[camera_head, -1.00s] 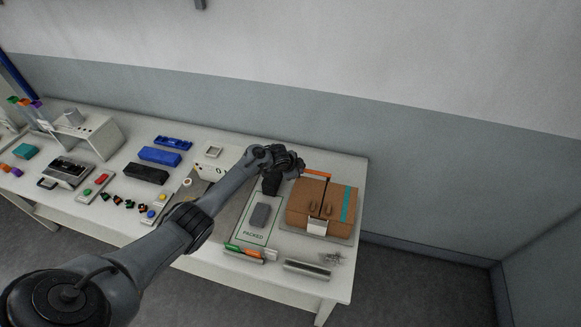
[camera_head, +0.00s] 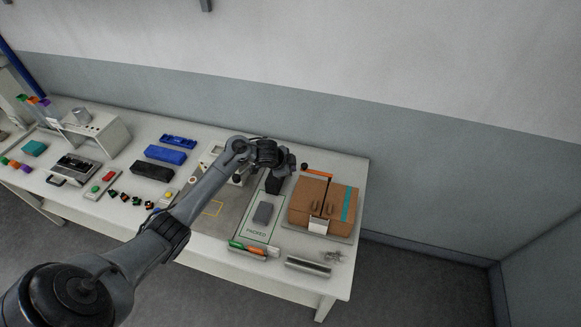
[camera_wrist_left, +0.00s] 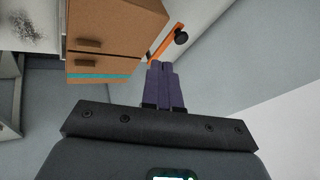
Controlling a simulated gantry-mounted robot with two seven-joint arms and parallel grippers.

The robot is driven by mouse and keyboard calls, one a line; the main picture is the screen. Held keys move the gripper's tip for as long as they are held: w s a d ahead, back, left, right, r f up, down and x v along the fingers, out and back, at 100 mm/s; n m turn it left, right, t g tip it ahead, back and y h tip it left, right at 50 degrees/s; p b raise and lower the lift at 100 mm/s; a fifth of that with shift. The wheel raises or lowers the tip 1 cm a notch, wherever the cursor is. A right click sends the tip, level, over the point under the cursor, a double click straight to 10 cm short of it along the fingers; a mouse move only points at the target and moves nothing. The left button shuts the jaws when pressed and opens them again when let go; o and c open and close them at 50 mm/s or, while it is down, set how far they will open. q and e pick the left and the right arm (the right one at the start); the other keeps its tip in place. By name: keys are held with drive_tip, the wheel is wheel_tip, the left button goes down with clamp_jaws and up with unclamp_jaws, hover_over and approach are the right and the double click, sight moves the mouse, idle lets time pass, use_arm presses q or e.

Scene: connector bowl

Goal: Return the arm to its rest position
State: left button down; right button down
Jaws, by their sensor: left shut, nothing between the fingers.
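My left arm (camera_head: 195,195) reaches in from the lower left of the head view, over the table. Its left gripper (camera_head: 275,184) hangs above the table's right part, left of the brown cardboard box. In the left wrist view its two purple-grey fingers (camera_wrist_left: 165,85) are shut together with nothing between them. The gripper is apart from the box in the head view. My right gripper does not show in either view.
The brown box (camera_head: 310,200) with a teal stripe stands at the table's right end. A dark grey block (camera_head: 263,213) lies on the mat marked PACKED. Blue and black trays (camera_head: 165,154), a grey stand (camera_head: 110,135) and small connectors (camera_head: 122,197) lie to the left.

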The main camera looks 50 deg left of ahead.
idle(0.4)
use_arm(q)
drive_tip(key=s+d+f+g+h+p, duration=0.1)
drive_tip(key=s+d+f+g+p, duration=0.15)
drive_tip(key=s+d+f, duration=1.1)
drive_tip(key=s+d, duration=0.8)
drive_tip(key=s, duration=0.2)
drive_tip(key=s+d+r+n+p, duration=0.1)
drive_tip(key=s+d+r+n, duration=0.1)
drive_tip(key=r, duration=0.7)
drive_tip(key=s+d+r+n, duration=0.3)
drive_tip(key=s+r, duration=0.3)
drive_tip(key=r, duration=0.3)
drive_tip(key=shift+d+r+n+g+p, duration=0.2)
drive_tip(key=shift+r+n+g+p, duration=0.15)
drive_tip(key=shift+n, duration=0.15)
